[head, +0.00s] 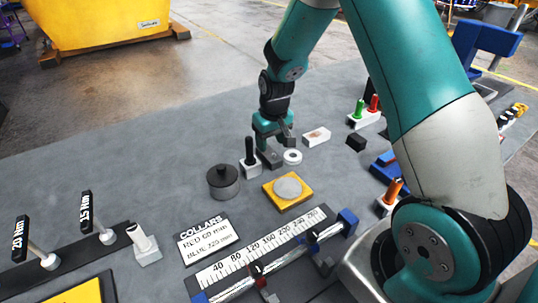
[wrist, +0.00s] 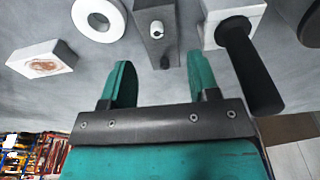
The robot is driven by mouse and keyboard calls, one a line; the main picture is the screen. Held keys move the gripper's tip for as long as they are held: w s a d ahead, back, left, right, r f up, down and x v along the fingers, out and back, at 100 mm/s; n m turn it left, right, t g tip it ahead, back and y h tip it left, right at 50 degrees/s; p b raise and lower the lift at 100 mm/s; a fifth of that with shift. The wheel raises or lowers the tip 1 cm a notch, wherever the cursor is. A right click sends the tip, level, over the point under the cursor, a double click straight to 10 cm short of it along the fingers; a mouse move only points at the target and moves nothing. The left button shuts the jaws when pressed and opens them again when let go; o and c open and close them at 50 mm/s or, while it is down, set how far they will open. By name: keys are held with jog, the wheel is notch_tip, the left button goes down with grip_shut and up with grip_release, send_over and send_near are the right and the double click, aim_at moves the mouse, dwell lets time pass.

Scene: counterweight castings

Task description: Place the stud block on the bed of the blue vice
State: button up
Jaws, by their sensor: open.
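The stud block looks to be the dark grey block with a small pale stud on top (wrist: 152,45). In the wrist view it lies just beyond my open, empty gripper (wrist: 160,82), roughly in line with the gap between the fingers. In the head view the grey block (head: 270,159) is on the grey table just below my gripper (head: 274,142), which partly covers it. A low blue fixture (head: 384,171), possibly the blue vice, shows right of centre, partly hidden by my arm. A larger blue piece (head: 486,38) stands at the far right; I cannot tell which is the vice.
A white block with a black handle (head: 249,163), a white ring (head: 292,157) and a white block with a brown patch (head: 316,137) lie close around the grey block. A small black block (head: 356,142) lies further right. The table's back left is clear.

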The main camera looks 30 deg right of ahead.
aim_at(269, 152)
jog(key=f, duration=0.1)
jog(key=f+p, duration=0.1)
jog(key=f, duration=0.3)
jog(key=shift+w+a+p, duration=0.1)
jog(key=shift+w+p, duration=0.2)
jog(key=shift+w, duration=0.05)
jog(key=shift+r, duration=0.1)
grip_shut()
